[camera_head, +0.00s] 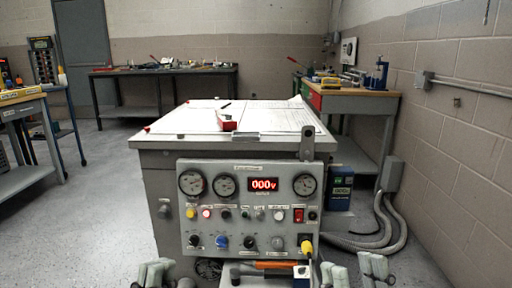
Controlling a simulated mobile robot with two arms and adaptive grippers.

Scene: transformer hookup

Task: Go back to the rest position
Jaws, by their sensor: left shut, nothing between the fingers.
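My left gripper (155,271) shows at the bottom edge, left of the grey control panel (250,212). Its pale fingers are close together, shut and empty. My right gripper (354,272) shows at the bottom edge, right of the panel. Its fingers stand apart with a gap between them, and nothing shows in the gap. Both grippers are cut off by the frame's lower edge. Both appear apart from the panel.
The panel fronts a grey cabinet with a white top (190,120); its red display reads 000V. An orange-handled tool (270,265) lies below the panel. Grey hoses (375,240) run along the right wall. Workbenches stand behind and left. Floor is clear at left.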

